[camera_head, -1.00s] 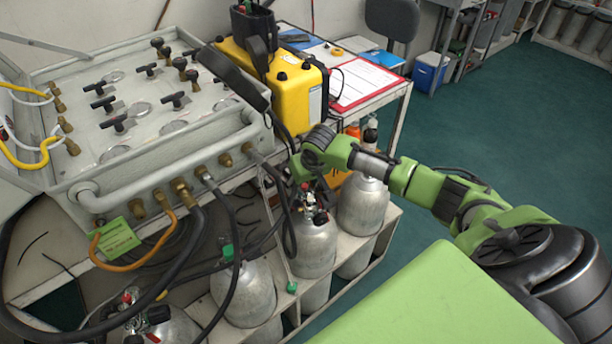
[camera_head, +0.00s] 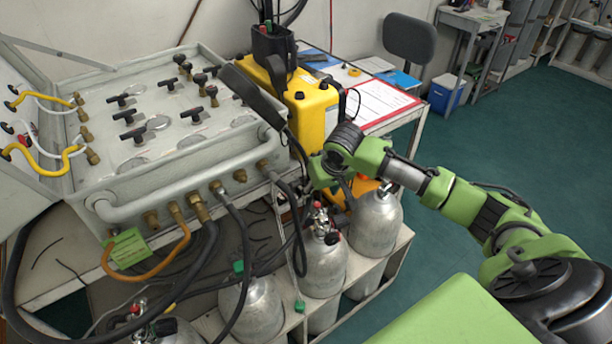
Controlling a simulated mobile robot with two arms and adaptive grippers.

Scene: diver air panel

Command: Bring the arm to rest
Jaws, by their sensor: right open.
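My right arm comes in from the right across the tops of the cylinders. Its gripper (camera_head: 308,188) points down and left, between the front right corner of the grey air panel (camera_head: 160,125) and the silver cylinders. It is open; its fingers are small and partly lost among dark hoses, and I see nothing clearly held. Another cylinder (camera_head: 322,268) stands below the gripper. My left gripper is not in view.
A clipboard (camera_head: 375,102) lies on the bench behind. Black hoses (camera_head: 235,225) loop in front of the panel. The green floor (camera_head: 540,150) at right is open.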

